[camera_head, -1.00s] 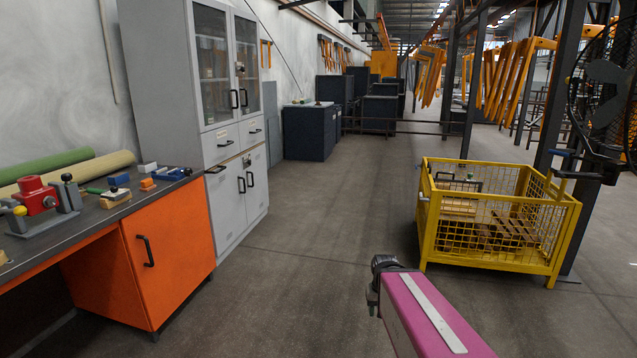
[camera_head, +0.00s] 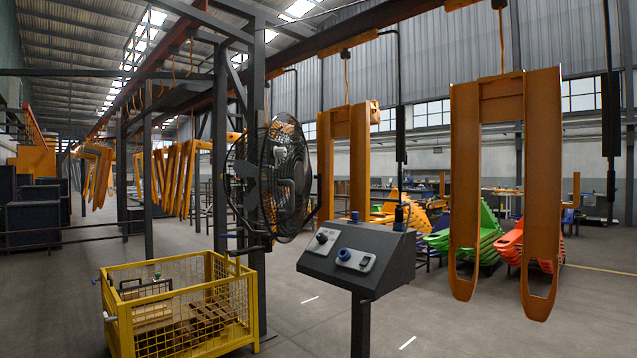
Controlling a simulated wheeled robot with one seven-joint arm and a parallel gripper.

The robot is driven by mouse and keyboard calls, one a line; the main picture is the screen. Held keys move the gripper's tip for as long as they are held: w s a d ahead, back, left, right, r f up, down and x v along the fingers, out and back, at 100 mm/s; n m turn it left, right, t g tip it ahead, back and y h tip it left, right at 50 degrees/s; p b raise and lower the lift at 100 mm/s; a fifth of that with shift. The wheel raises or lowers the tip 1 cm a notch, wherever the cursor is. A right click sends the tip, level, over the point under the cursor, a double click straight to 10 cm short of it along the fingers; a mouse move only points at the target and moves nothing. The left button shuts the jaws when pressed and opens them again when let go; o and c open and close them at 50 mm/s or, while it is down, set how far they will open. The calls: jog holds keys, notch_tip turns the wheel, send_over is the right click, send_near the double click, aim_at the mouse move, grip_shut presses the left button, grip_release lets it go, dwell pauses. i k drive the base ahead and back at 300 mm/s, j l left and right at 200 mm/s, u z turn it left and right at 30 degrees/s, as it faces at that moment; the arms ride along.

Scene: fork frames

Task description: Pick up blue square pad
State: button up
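I cannot make out a blue square pad in this view. Blue details show on a dark control console (camera_head: 390,268): a round blue knob (camera_head: 345,254) on its sloped panel, beside a small light-coloured switch plate (camera_head: 367,263). My gripper and arm are out of view, so I cannot see whether the gripper is open or holds anything.
A yellow mesh crate (camera_head: 125,322) holding wooden pieces stands at lower left. A large black fan (camera_head: 270,178) is on a dark post behind the console. Orange fork frames (camera_head: 545,140) hang at right. Open floor (camera_head: 440,315) lies right of the console.

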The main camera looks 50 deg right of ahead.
aim_at(354, 220)
jog(key=z, duration=1.75)
